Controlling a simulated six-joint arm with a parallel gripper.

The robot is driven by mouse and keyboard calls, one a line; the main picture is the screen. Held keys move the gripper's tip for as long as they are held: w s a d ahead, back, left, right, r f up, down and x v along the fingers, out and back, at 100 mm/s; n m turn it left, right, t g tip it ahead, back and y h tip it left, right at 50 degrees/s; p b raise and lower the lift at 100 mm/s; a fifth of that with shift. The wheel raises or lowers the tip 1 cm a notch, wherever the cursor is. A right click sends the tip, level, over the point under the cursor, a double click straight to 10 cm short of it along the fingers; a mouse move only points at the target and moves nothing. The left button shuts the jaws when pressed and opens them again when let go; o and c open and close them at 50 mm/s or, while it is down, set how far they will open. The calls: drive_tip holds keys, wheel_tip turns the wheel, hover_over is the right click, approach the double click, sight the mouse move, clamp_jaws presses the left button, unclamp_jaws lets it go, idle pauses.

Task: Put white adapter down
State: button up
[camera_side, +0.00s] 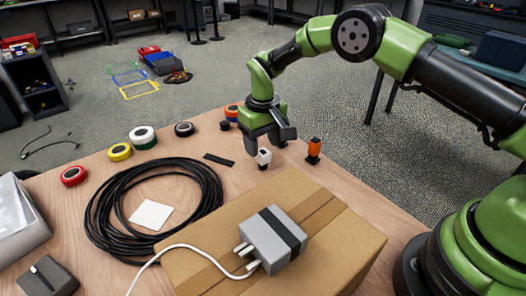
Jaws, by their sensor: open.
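My green gripper (267,147) is over the adapter, pointing down. Its jaws are open, with the fingers above and around the adapter's top. I cannot tell whether a finger still touches it.
An orange and black adapter (314,150) stands just right of the white one. The cardboard box (340,247) bears a grey power brick (270,238) with a white cable. A black cable coil (98,228) and several tape rolls (142,136) lie left. A dark flat strip (218,159) lies nearby.

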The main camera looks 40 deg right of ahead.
wheel_tip(320, 180, up, 10)
wheel_tip(320, 180, up, 8)
drive_tip(key=t, duration=0.1)
hover_over(264, 152)
drive_tip(key=s, duration=0.3)
drive_tip(key=s+d+r+m+t+y, duration=0.1)
drive_tip(key=s+d+r+m+t, duration=0.15)
drive_tip(key=s+r, duration=0.6)
drive_tip(key=s+m+t+y, duration=0.1)
drive_tip(key=s+t, duration=0.2)
drive_tip(key=s, duration=1.3)
drive_tip(key=shift+s+f+t, duration=0.25)
drive_tip(key=shift+f+t, duration=0.1)
drive_tip(key=shift+f, duration=0.1)
